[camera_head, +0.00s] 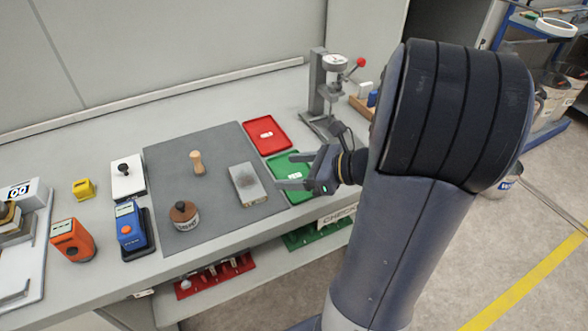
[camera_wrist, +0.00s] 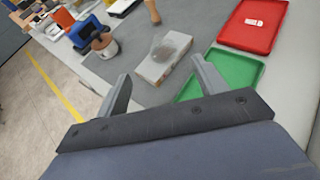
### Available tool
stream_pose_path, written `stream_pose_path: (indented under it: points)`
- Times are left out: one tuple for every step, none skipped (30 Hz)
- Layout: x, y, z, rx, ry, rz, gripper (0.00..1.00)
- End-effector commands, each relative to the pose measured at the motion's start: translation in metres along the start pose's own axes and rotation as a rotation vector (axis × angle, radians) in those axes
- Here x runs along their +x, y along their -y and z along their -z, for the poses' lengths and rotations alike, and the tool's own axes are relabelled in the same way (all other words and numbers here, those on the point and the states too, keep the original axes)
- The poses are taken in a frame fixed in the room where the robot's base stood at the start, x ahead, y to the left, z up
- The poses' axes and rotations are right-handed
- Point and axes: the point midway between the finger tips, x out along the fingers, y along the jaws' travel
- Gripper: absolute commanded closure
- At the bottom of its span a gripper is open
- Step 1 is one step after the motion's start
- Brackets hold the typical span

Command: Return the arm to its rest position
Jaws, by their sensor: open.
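My gripper (camera_head: 297,172) is open and empty in the head view, with its fingers pointing left above the green tray (camera_head: 283,163) and near the grey block (camera_head: 247,184). In the wrist view my gripper (camera_wrist: 160,88) shows two spread fingers with nothing between them. Beyond them lie the grey block (camera_wrist: 160,61) with a dark smudge on top and the green tray (camera_wrist: 238,72). My arm covers the right part of the head view.
A grey mat (camera_head: 211,157) carries a wooden-handled tool (camera_head: 197,162) and a brown-lidded jar (camera_head: 185,216). A red tray (camera_head: 267,135) lies behind the green one. A press stand (camera_head: 319,85) rises at the back. Orange (camera_head: 72,240) and blue (camera_head: 130,228) devices stand left.

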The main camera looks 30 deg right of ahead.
Motion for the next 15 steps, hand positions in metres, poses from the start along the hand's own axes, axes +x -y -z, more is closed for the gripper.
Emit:
stream_pose_path:
  points:
    - [0.0000,0.0000,-0.0001,0.000,0.000,0.000,0.33]
    - [0.0000,0.0000,-0.0001,0.000,0.000,0.000,0.33]
    - [0.0001,0.0000,-0.0001,0.000,0.000,0.000,0.33]
    - [0.0001,0.0000,-0.0001,0.000,0.000,0.000,0.33]
    - [0.0002,0.0000,-0.0001,0.000,0.000,0.000,0.33]
    - [0.0002,0.0001,-0.0001,0.000,0.000,0.000,0.33]
    - [0.0002,0.0001,-0.0001,0.000,0.000,0.000,0.33]
    - [0.0002,0.0001,-0.0001,0.000,0.000,0.000,0.33]
    - [0.0002,0.0001,-0.0001,0.000,0.000,0.000,0.33]
    - [0.0003,0.0001,-0.0001,0.000,0.000,0.000,0.33]
    - [0.0003,0.0001,-0.0001,0.000,0.000,0.000,0.33]
    - [0.0006,0.0001,-0.0001,0.000,0.000,0.000,0.33]
    - [0.0011,0.0000,-0.0001,0.000,0.000,0.000,0.33]
    - [0.0019,0.0001,-0.0001,0.000,0.001,-0.001,0.33]
    - [0.0037,0.0000,0.0000,0.000,0.001,-0.001,0.33]
